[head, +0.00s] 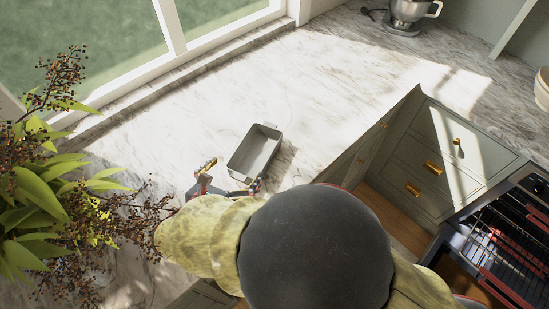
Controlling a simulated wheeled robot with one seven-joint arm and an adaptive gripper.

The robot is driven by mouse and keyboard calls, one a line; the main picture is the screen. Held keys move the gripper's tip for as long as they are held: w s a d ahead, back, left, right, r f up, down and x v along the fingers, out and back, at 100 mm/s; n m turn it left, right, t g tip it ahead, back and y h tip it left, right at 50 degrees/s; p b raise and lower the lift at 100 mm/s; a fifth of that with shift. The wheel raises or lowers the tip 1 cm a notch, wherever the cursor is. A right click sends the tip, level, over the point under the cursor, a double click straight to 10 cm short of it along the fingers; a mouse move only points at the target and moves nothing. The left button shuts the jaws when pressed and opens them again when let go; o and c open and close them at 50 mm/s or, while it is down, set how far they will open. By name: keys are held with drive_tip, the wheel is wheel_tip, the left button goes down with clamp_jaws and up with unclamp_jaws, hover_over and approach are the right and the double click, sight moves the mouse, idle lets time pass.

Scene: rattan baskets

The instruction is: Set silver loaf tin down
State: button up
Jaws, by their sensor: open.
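The silver loaf tin (236,161) is a grey rectangular tin with a small tab at its far end. It rests upright on the marble counter (180,130), its open top facing up. My gripper (230,172) is at the tin's near left side, its fingers spread, one to the left of the tin and one by its near right corner. I cannot tell whether a finger touches the tin. My own arm hides the area just below the gripper.
A leafy plant with dark berries (45,195) stands at the left. A stand mixer (405,12) is at the back right. Drawers with brass handles (433,169) and an open oven (508,240) are at the right. The counter beyond the tin is clear up to the window.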

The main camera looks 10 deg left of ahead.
drive_tip(key=d+r+m+g+h, duration=0.1)
drive_tip(key=d+r+m+g, duration=0.3)
drive_tip(key=d+m, duration=0.6)
drive_tip(key=d+r+m+g+h, duration=0.1)
drive_tip(key=d+r+m+g, duration=0.35)
drive_tip(key=d, duration=1.05)
drive_tip(key=s+d+r+m+t+y, duration=0.1)
drive_tip(key=s+d+r+m+y, duration=0.5)
drive_tip(key=m, duration=1.2)
drive_tip(key=s+d+r, duration=0.1)
drive_tip(key=s+d, duration=0.2)
drive_tip(key=s, duration=0.1)
drive_tip(key=shift+s+d+r, duration=0.2)
drive_tip(key=shift+s+d, duration=0.1)
drive_tip(key=shift+s, duration=0.1)
drive_tip(key=shift+c, duration=1.2)
